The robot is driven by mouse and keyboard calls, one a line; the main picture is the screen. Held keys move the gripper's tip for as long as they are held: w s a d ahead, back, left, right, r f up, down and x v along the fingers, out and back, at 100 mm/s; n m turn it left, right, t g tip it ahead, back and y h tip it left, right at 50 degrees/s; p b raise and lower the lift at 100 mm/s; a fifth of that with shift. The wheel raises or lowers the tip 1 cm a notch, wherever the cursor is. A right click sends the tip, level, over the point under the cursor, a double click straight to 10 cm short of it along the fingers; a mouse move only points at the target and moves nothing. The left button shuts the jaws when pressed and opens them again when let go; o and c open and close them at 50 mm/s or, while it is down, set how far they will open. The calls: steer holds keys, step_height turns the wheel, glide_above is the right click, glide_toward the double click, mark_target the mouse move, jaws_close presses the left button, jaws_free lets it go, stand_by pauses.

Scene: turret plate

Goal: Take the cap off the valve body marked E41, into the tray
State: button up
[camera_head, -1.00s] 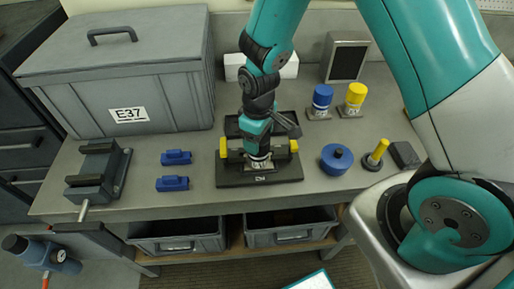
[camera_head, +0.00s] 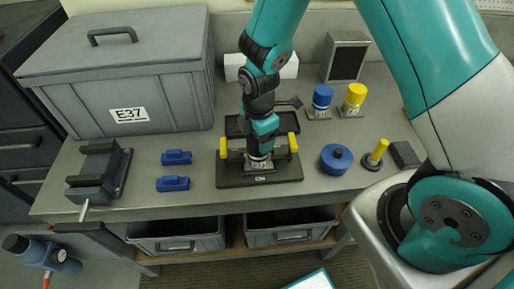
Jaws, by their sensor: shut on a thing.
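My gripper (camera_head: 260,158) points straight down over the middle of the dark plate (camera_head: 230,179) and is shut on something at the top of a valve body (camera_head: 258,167). My gripper hides the cap there. The valve body's small tag is too blurred to read for sure. Yellow-ended clamps (camera_head: 223,147) stand on both sides of it. A shallow black tray (camera_head: 232,127) lies behind the plate, partly hidden by my wrist.
Back right stand a blue-capped body (camera_head: 322,97) and a yellow-capped body (camera_head: 355,95). A blue round piece (camera_head: 337,158), a yellow post (camera_head: 377,152) and a dark block (camera_head: 404,154) lie right. Left are two blue blocks (camera_head: 173,184), a vise (camera_head: 98,172) and the E37 crate (camera_head: 168,100).

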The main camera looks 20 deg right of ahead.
steer(key=shift+r+p, duration=2.15)
steer(key=shift+r, duration=0.65)
steer(key=shift+s, duration=0.1)
